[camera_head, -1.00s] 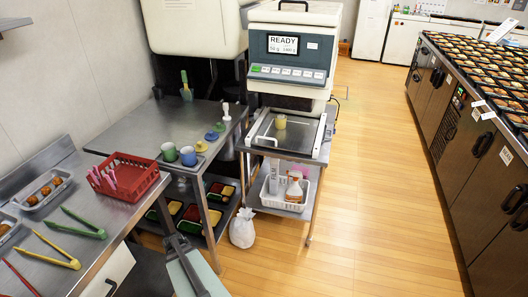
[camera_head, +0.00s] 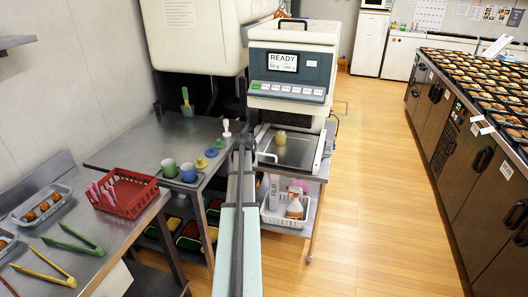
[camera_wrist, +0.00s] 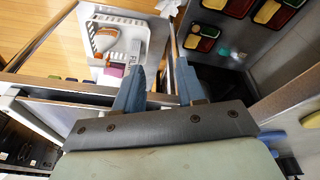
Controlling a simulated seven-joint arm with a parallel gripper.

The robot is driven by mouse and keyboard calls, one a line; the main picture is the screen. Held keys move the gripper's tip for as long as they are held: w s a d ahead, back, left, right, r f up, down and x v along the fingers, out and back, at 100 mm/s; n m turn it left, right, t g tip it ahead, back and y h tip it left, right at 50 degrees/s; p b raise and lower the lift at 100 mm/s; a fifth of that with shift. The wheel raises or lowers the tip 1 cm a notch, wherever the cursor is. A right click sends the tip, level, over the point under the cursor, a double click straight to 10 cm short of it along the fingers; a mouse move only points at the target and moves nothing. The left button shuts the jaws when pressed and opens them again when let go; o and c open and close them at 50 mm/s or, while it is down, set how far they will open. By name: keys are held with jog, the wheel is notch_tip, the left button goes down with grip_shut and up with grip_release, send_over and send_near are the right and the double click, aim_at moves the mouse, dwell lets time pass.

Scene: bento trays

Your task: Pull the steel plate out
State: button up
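The steel plate (camera_head: 297,153) lies flat in the front bay of the white machine with the READY display. A small yellow cup-like item (camera_head: 280,137) stands on it. A pale handle (camera_head: 267,156) shows at its front left. My gripper (camera_head: 244,142) is just left of the plate and handle, its fingers hard to make out there. In the wrist view my gripper (camera_wrist: 160,78) shows two blue fingers spread apart with a gap between them and nothing clearly held. I cannot tell whether a finger touches the handle.
The machine (camera_head: 290,62) stands on a cart with a white basket (camera_head: 270,217) of bottles below. A steel table (camera_head: 165,138) with cups (camera_head: 189,169) is close on the left. A red basket (camera_head: 130,205) and tongs (camera_head: 75,240) are nearer. Floor on the right is clear.

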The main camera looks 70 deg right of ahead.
jog(key=s+d+r+h, duration=0.1)
jog(key=s+d+r, duration=0.2)
jog(key=d+r, duration=0.65)
notch_tip(320, 180, up, 6)
jog(key=n, duration=0.5)
send_over(264, 154)
jog(key=a, duration=0.2)
jog(key=f+n, duration=0.2)
jog(key=f, duration=0.2)
jog(key=d+f+n+y, duration=0.1)
jog(key=f+n, duration=0.2)
jog(key=f, duration=0.2)
jog(key=d+f+n, duration=0.1)
jog(key=f+n, duration=0.2)
jog(key=f, duration=0.1)
jog(key=shift+f+g+y, duration=0.3)
jog(key=shift+g, duration=0.1)
jog(key=shift+c, duration=0.3)
grip_shut()
